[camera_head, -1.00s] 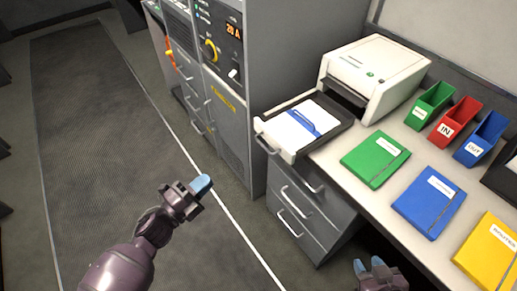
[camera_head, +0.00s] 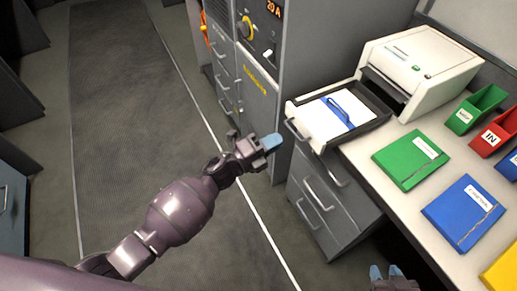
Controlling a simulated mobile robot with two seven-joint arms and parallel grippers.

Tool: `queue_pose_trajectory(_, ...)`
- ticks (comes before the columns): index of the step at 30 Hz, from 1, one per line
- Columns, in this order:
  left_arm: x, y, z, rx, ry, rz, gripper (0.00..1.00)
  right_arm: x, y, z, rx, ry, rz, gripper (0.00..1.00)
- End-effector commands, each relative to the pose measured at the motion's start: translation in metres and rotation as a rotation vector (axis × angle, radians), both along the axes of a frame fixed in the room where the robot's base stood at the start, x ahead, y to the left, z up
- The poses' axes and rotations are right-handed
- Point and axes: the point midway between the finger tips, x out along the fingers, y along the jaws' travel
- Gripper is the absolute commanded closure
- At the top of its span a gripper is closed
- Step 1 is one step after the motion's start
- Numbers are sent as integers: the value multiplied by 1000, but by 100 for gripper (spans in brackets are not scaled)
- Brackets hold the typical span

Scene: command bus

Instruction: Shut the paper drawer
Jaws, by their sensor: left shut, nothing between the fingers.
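The paper drawer (camera_head: 352,131) is pulled out from the front of the white printer (camera_head: 422,70). It holds white paper with a blue item (camera_head: 340,112) on top, and a grey handle (camera_head: 296,129) is on its front. My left gripper (camera_head: 272,142) is shut and empty. In the picture it is just left of the drawer handle; I see no clear contact. My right gripper (camera_head: 385,271) is low at the bottom edge, its two blue fingertips apart, with nothing seen between them.
Green (camera_head: 411,160) and blue (camera_head: 463,212) folders lie on the desk right of the drawer. Green (camera_head: 476,108) and red (camera_head: 496,133) bins stand behind. A grey drawer cabinet (camera_head: 327,204) is below, and a tall control cabinet (camera_head: 318,60) stands behind left. The floor at left is clear.

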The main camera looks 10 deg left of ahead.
Motion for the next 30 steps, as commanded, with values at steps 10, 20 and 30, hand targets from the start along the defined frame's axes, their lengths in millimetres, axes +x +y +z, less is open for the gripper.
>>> queue_pose_trajectory(10,17,-22,4,0,2,1,100,-4,0,-4,2,11,-3,63)
queue_pose_trajectory(20,17,-23,5,0,2,1,100,1,1,1,2,-4,1,63)
queue_pose_trajectory(30,43,-60,0,-3,7,0,100,-4,0,-19,-3,26,8,63)
